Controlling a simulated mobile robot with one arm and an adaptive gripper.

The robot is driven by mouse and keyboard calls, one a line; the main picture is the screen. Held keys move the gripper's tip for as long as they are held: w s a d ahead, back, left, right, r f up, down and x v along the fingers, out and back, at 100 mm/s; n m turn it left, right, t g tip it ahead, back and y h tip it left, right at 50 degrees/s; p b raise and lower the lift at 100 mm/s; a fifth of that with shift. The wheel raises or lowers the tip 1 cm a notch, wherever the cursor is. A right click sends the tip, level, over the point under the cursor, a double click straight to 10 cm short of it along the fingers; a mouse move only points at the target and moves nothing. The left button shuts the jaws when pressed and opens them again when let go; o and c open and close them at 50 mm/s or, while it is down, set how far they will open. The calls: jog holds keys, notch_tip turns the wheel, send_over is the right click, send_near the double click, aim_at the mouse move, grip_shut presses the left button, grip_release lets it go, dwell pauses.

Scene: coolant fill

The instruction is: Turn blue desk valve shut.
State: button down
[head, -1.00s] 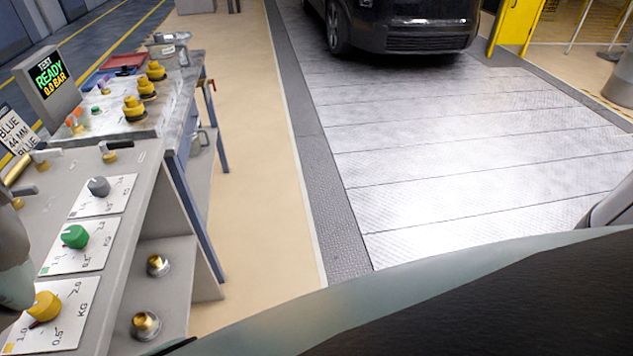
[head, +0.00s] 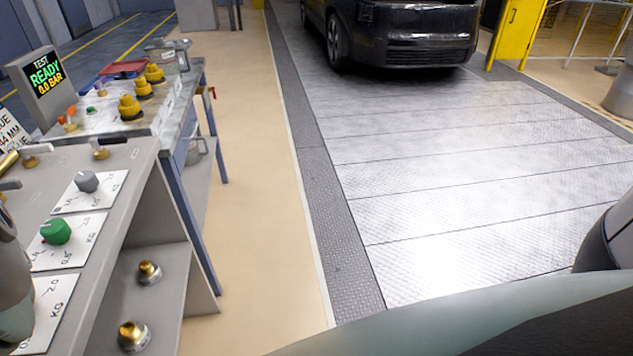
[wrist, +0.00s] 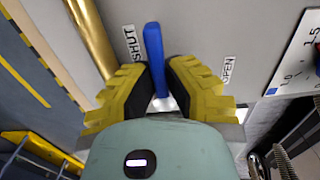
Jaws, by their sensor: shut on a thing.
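The blue desk valve's lever (wrist: 153,52) shows in the wrist view, upright in the picture on the grey desk panel (wrist: 195,25). A SHUT label (wrist: 133,43) is just left of the lever and an OPEN label (wrist: 228,68) is farther right. My gripper (wrist: 158,86) has its black-and-yellow fingers on both sides of the lever and is shut on it. The lever's far end sticks out past the fingertips, and its lower part runs down between them. The valve and my gripper are not visible in the head view.
A brass pipe (wrist: 92,38) runs left of the lever. In the head view the desk carries a green knob (head: 55,231) and a grey knob (head: 87,181). A test display (head: 44,74) reads READY, 0.0 BAR. The beige floor (head: 255,215) right of the desk is clear.

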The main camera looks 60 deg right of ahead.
dwell(0.3)
jog(key=c, duration=1)
grip_release()
jog(key=shift+r, duration=0.1)
notch_tip(320, 180, up, 12)
